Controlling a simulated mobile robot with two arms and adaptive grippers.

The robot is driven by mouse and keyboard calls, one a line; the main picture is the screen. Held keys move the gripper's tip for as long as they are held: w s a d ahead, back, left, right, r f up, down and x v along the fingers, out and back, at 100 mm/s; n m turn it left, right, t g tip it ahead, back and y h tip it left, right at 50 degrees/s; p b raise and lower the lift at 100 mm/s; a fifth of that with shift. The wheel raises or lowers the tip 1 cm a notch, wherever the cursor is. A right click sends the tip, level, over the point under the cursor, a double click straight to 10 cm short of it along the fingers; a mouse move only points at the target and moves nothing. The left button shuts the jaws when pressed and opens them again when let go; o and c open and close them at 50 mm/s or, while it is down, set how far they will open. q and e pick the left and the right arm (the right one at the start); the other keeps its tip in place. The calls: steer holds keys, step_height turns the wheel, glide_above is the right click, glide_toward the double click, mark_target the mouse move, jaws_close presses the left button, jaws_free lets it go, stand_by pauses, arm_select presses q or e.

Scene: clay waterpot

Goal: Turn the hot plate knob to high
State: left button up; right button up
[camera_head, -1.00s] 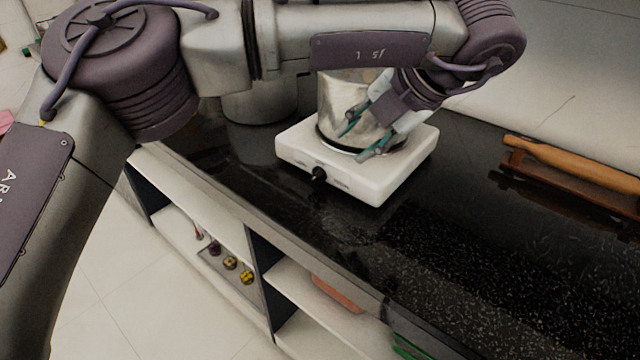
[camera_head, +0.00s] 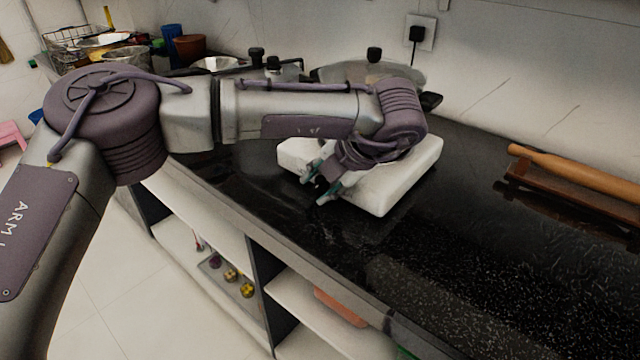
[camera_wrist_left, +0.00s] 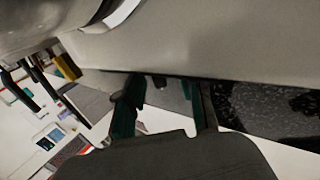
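The white hot plate (camera_head: 405,180) sits on the black counter, its front face toward the lower left. My left gripper (camera_head: 321,182) is at that front face, its two green-tipped fingers apart. The dark knob (camera_head: 320,183) shows small and partly covered between the fingers. In the left wrist view the fingers (camera_wrist_left: 162,105) are spread, with a small dark shape, apparently the knob (camera_wrist_left: 160,82), between their tips. I cannot tell whether they touch it. A metal pot with a grey lid (camera_head: 372,72) shows behind my arm; its lower part is hidden. My right gripper is not in view.
A rolling pin (camera_head: 570,167) lies on a wooden stand at the right. Bowls, a wire basket (camera_head: 75,45) and cups crowd the back left. Open shelves (camera_head: 190,235) run below the counter's front edge.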

arm_select(q)
jaws_close()
steer(key=shift+s+d+f+t+y+b, duration=0.1)
steer(key=shift+f+t+y+b, duration=0.2)
steer(key=shift+b, duration=0.4)
steer(key=shift+r+y, duration=0.1)
steer(key=shift+y, duration=0.2)
steer(key=shift+r, duration=0.15)
jaws_free()
steer(key=v, duration=1.2)
